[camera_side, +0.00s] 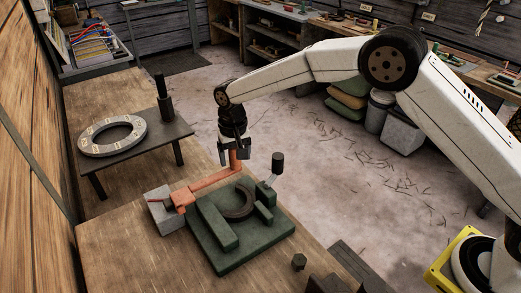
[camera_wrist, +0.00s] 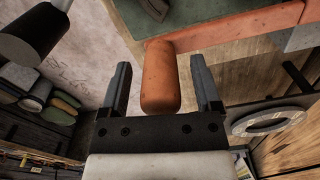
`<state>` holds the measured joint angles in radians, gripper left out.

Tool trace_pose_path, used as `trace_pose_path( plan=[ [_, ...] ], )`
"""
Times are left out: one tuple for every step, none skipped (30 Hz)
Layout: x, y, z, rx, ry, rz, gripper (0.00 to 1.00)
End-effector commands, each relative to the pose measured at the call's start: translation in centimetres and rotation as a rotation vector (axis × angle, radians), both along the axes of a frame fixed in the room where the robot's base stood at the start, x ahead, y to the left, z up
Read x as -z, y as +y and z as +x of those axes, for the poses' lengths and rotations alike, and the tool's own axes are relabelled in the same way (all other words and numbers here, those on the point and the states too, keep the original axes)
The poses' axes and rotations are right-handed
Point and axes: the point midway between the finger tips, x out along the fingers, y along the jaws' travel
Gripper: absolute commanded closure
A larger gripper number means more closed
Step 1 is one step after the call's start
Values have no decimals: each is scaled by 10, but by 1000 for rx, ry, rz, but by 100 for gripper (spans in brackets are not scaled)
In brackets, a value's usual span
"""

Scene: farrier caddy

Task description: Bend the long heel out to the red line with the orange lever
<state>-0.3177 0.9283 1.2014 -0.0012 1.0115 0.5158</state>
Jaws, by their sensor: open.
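The orange lever (camera_side: 208,184) lies across the back of the green fixture (camera_side: 222,257), its left end at a grey block (camera_side: 160,214). Its upright handle (camera_wrist: 160,78) stands between the two fingers of my gripper (camera_wrist: 162,88) in the wrist view, with gaps on both sides. My gripper (camera_side: 234,158) is open and points down around the handle in the side view. A dark curved shoe (camera_side: 249,197) sits in the fixture between green blocks. Its long heel is hard to make out, and I cannot see the red line.
A black-knobbed handle (camera_side: 277,163) stands at the fixture's right, close to my gripper. A marked ring (camera_side: 112,135) and a dark post (camera_side: 164,104) stand on a low dark table at left.

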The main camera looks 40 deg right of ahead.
Motion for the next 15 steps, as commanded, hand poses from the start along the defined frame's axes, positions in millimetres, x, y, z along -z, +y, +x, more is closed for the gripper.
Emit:
trace_pose_path(
  plan=[
    [1, 0, 0, 0, 0, 0, 19],
    [1, 0, 0, 0, 0, 0, 19],
    [1, 0, 0, 0, 0, 0, 19],
    [1, 0, 0, 0, 0, 0, 19],
    [1, 0, 0, 0, 0, 0, 19],
    [1, 0, 0, 0, 0, 0, 19],
    [1, 0, 0, 0, 0, 0, 28],
    [0, 0, 0, 0, 0, 0, 38],
    [0, 0, 0, 0, 0, 0, 50],
    [0, 0, 0, 0, 0, 0, 60],
    [0, 0, 0, 0, 0, 0, 69],
    [0, 0, 0, 0, 0, 0, 82],
    [0, 0, 0, 0, 0, 0, 92],
    [0, 0, 0, 0, 0, 0, 100],
    [0, 0, 0, 0, 0, 0, 100]
  ],
)
